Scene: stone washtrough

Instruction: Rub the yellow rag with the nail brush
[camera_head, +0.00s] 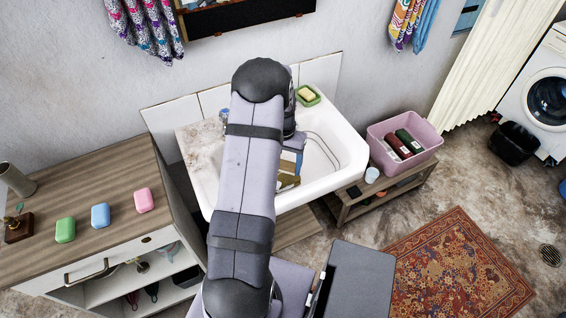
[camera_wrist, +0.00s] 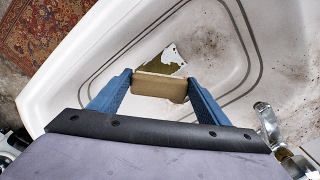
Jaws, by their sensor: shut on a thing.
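My gripper (camera_wrist: 159,80) has blue fingers and is shut on the nail brush (camera_wrist: 158,88), a tan wooden block held crosswise between the fingertips. The yellow rag (camera_wrist: 168,62) is a mustard patch with pale areas, just beyond the brush in the white basin. Its near part is hidden by the brush, and I cannot tell whether the two touch. In the head view my gripper (camera_head: 291,158) is down in the trough (camera_head: 352,152), partly hidden by my arm. The rag (camera_head: 288,183) shows there as a small brownish-yellow patch.
A green soap dish (camera_head: 308,95) sits on the trough's back rim. A metal tap (camera_wrist: 265,118) stands at the right in the wrist view. A cabinet (camera_head: 95,205) with several soaps stands left. A pink basin (camera_head: 405,140) with bottles stands right on a low bench.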

